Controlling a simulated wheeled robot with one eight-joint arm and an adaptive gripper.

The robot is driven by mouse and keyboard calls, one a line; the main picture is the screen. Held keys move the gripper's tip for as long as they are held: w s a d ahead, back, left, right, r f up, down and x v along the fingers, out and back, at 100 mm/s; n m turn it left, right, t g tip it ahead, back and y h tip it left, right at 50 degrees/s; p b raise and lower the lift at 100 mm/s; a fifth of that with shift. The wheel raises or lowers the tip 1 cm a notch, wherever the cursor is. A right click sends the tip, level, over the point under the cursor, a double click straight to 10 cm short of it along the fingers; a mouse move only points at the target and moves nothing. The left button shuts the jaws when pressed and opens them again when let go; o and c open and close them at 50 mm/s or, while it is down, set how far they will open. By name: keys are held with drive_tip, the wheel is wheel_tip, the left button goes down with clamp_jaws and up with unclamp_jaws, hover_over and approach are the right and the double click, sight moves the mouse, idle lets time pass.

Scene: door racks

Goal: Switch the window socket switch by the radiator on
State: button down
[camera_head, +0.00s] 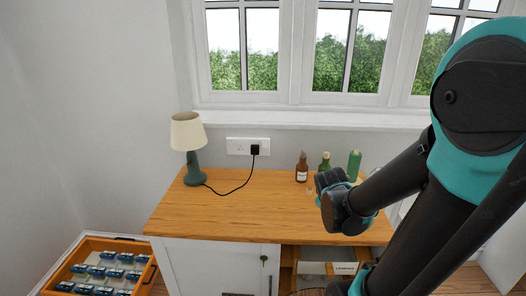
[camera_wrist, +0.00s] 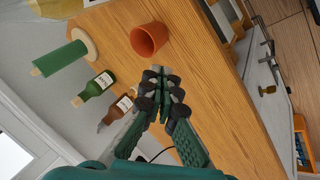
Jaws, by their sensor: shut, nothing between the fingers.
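The white wall socket (camera_head: 248,146) is below the window, above the back of the wooden counter. A black plug (camera_head: 255,149) sits in its right side. The socket's switch is too small to tell its position. In the wrist view my gripper (camera_wrist: 163,80) is shut and empty, with its tips over the wooden counter beside an orange pot. My fingers are not clear in the head view, where my arm comes in from the right. The socket is not recognisable in the wrist view.
A lamp (camera_head: 187,140) stands left of the socket, its cord crossing the counter (camera_head: 235,215). Bottles (camera_head: 302,168) stand to the right at the back. The orange pot (camera_wrist: 148,40) is close to my fingertips. An open drawer (camera_head: 100,268) is on the lower left. The counter's middle is clear.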

sight(264, 148)
drive_tip(key=w+a+r+n+t+h, duration=0.1)
drive_tip(key=w+a+r+n+t, duration=0.15)
drive_tip(key=w+n, duration=0.55)
drive_tip(key=w+a+r+n+t+h, duration=0.1)
drive_tip(key=w+a+r+n+t, duration=0.25)
drive_tip(key=w, duration=0.65)
drive_tip(key=w+a+f+n+t+y, duration=0.1)
drive_tip(key=w+a+n, duration=0.3)
drive_tip(key=a+n, duration=0.4)
drive_tip(key=w+a+f+n+t+y, duration=0.2)
drive_tip(key=w+a+n+t, duration=0.1)
drive_tip(key=a+n, duration=0.6)
drive_tip(key=shift+w+a+y, duration=0.3)
drive_tip(key=shift+w+y, duration=0.1)
drive_tip(key=shift+w, duration=0.4)
drive_tip(key=w, duration=0.4)
drive_tip(key=w+f, duration=0.1)
drive_tip(key=w, duration=0.9)
drive_tip(key=shift+d+f, duration=0.25)
drive_tip(key=shift+f, duration=0.05)
